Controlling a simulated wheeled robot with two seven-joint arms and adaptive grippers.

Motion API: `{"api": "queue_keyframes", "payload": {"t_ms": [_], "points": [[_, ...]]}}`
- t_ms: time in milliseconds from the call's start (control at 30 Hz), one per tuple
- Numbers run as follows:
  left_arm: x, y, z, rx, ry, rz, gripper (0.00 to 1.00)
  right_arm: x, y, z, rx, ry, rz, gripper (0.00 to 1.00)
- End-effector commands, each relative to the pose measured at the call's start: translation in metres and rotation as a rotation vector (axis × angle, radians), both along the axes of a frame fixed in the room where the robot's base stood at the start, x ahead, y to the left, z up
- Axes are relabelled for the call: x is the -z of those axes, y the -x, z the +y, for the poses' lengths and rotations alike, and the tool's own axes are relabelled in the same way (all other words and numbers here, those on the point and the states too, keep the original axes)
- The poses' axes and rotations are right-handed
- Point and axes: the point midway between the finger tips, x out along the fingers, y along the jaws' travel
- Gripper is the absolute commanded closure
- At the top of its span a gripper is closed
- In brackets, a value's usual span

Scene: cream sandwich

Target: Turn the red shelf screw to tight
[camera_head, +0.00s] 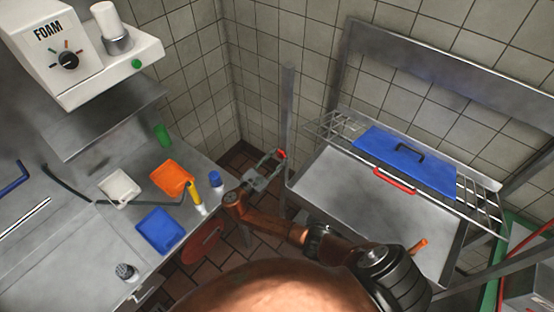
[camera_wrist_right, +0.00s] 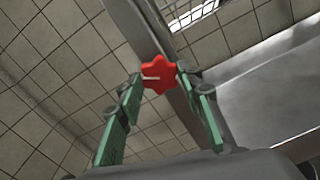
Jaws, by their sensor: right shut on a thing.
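The red shelf screw (camera_wrist_right: 160,78) is a star-shaped knob with a pale line on its face, on a metal post. In the right wrist view it sits between the fingertips of my right gripper (camera_wrist_right: 158,82). The green-padded fingers are closed on its two sides. In the head view the red screw (camera_head: 281,154) is small, on the upright post left of the wire shelf, with my right gripper (camera_head: 270,162) at it. My left gripper is not in view.
The metal post (camera_head: 288,110) stands beside the wire shelf (camera_head: 335,126), which carries a blue lid (camera_head: 405,158) with a black handle. On the left counter are an orange tray (camera_head: 172,178), a blue tray (camera_head: 160,230), a white tray (camera_head: 118,188) and bottles. Tiled walls stand behind.

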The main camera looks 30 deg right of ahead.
Motion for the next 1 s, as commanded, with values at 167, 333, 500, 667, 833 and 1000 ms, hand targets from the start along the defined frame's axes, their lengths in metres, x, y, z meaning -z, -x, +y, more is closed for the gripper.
{"api": "queue_keyframes", "payload": {"t_ms": [167, 333, 500, 667, 833, 1000], "points": [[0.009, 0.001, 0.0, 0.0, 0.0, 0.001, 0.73, 0.002, 0.0, 0.0, 0.001, -0.066, -0.156, 0.91], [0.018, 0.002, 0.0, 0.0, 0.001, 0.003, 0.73, 0.002, 0.0, 0.0, 0.001, -0.127, -0.306, 0.91], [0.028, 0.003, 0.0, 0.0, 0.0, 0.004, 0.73, 0.003, 0.0, 0.0, 0.001, -0.189, -0.454, 0.91], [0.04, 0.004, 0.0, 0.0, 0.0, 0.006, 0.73, 0.004, 0.0, 0.0, 0.0, -0.247, -0.596, 0.91], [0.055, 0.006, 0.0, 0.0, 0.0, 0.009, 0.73, 0.004, 0.0, 0.0, 0.002, -0.308, -0.745, 0.91], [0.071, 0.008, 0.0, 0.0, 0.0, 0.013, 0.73, 0.004, 0.0, 0.0, 0.002, -0.371, -0.895, 0.91]]}}
